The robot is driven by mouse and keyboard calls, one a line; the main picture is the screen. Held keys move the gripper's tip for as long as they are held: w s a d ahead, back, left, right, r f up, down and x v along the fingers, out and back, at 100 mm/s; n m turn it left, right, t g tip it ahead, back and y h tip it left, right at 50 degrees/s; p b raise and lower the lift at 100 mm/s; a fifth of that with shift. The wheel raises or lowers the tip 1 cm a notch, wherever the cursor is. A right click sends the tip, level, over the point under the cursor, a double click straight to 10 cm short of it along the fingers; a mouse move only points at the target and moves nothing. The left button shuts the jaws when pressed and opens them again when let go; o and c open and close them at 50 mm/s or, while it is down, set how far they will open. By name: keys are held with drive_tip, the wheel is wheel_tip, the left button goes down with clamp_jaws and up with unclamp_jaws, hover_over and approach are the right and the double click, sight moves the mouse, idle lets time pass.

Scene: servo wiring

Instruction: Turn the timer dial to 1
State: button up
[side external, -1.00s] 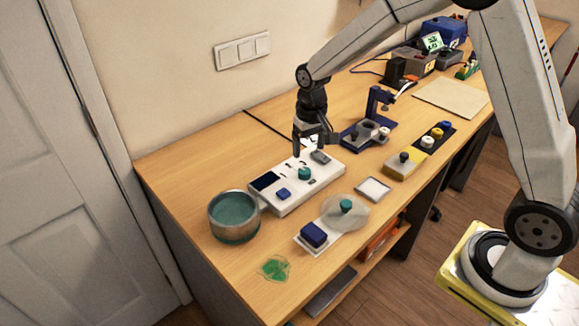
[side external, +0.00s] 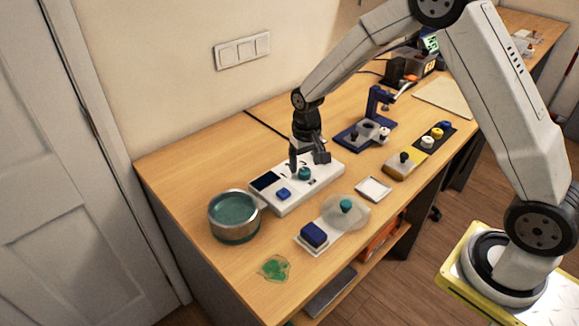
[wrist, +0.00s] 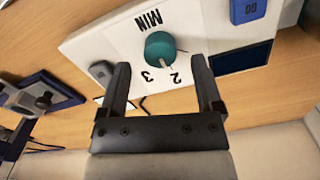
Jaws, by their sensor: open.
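The teal timer dial (side external: 304,174) sits on the white timer panel (side external: 327,172). In the wrist view the dial (wrist: 160,47) has a pale pointer mark aimed between the printed 2 and 3, and "MIN" is printed on its other side. No 1 is visible; my right-hand finger covers part of the panel there. My gripper (side external: 307,160) is low over the panel, just behind the dial in the side view. In the wrist view my gripper (wrist: 160,63) is open, with its fingers apart on either side of the dial's near edge and not visibly touching it.
The panel also has a dark display (wrist: 242,55) and a blue button (wrist: 250,10). A teal-lined bowl (side external: 235,217) stands at its left end. A clear disc with a teal knob (side external: 346,206) and a blue block (side external: 313,235) lie in front. A navy stand (side external: 378,105) is behind right.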

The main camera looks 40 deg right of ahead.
drive_tip(key=shift+f, duration=1.25)
clamp_jaws()
